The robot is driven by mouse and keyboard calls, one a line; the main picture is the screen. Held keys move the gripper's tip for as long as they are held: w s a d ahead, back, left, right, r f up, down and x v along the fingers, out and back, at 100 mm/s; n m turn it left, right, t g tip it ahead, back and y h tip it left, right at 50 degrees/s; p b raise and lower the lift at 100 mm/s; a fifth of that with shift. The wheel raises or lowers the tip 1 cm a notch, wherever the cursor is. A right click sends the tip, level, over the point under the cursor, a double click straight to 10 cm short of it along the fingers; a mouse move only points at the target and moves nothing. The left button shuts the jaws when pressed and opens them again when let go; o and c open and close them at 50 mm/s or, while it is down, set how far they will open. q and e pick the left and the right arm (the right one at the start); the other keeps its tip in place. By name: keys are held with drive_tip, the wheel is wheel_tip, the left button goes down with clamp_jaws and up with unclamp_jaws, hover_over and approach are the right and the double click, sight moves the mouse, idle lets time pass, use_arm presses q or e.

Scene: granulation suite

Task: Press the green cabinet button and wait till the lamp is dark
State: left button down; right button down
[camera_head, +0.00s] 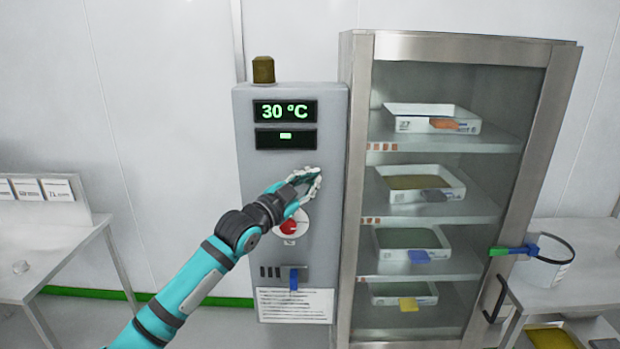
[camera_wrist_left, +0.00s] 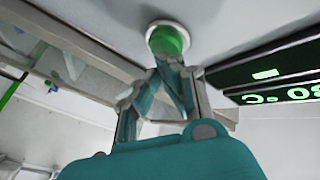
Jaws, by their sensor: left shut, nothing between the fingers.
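The grey control cabinet (camera_head: 247,190) stands left of the glass-doored cabinet. Its lamp (camera_head: 263,70) on top is a dull dark amber and looks unlit. My left gripper (camera_head: 317,174) is shut and empty, with its fingertips at the cabinet's front face, above and right of the red button (camera_head: 289,227). In the left wrist view the green button (camera_wrist_left: 168,40) is straight ahead in a pale round collar. The fingertips (camera_wrist_left: 170,62) overlap its lower edge; they are touching it or very close. In the head view the gripper mostly hides the green button. My right gripper is not in view.
The upper display (camera_head: 285,111) reads 30 °C; the lower display (camera_head: 286,138) shows a short green bar. The glass cabinet (camera_head: 360,190) holds several trays on shelves. A blue switch handle (camera_head: 293,279) sits low on the control cabinet. Tables stand at both sides.

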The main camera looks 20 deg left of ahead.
use_arm(q)
drive_tip(key=shift+w+a, duration=0.15)
drive_tip(key=shift+w, duration=0.35)
idle(0.9)
drive_tip(key=shift+s+d+p, duration=0.25)
drive_tip(key=shift+s+p, duration=0.1)
drive_tip(key=shift+s, duration=0.55)
drive_tip(key=s+p, duration=0.1)
drive_tip(key=s, duration=0.1)
drive_tip(key=s+d+p, duration=0.1)
drive_tip(key=s, duration=0.1)
drive_tip(key=shift+s+d, duration=0.2)
drive_tip(key=shift+s, duration=0.2)
